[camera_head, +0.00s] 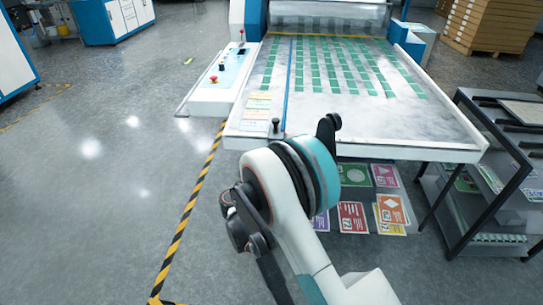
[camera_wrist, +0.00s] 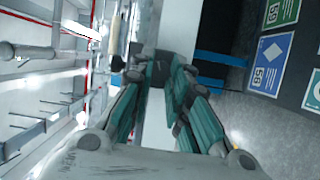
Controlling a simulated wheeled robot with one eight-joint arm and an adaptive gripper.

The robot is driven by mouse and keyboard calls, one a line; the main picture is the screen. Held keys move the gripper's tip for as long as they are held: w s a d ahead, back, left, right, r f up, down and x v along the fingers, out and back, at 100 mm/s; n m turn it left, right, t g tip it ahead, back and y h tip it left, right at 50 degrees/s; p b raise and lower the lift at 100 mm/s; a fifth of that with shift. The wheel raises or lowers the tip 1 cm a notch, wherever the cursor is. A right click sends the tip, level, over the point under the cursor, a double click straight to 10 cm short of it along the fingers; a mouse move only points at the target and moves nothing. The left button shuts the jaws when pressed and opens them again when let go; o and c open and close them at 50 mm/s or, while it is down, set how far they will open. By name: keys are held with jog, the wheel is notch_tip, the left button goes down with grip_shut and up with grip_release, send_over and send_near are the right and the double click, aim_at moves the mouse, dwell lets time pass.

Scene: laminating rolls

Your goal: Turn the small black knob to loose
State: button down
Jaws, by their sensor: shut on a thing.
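A small upright black knob (camera_head: 276,124) shows in the head view at the front left edge of the machine's table, at the near end of a blue bar (camera_head: 287,85). My arm covers the area just to its right, and my gripper cannot be made out there. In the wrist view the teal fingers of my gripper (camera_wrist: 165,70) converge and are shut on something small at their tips. The tips and a grey shape between them hide most of it. A small dark piece (camera_wrist: 118,63) shows just left of the tips.
The white table (camera_head: 440,125) carries rows of green cards. A panel with red buttons (camera_head: 225,80) stands at its left. Coloured cards (camera_head: 355,215) lie below its front edge. A dark shelf rack (camera_head: 495,165) stands at the right. The floor at the left is open.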

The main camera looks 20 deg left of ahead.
jog(key=shift+a+n, duration=0.1)
jog(key=shift+n, duration=0.5)
jog(key=c, duration=1.5)
grip_release()
jog(key=shift+f, duration=0.1)
jog(key=shift+s, duration=0.1)
jog(key=s, duration=0.4)
jog(key=s+a, duration=0.1)
jog(key=s, duration=0.6)
jog(key=shift+s+a+f, duration=0.25)
jog(key=shift+s+a, duration=0.1)
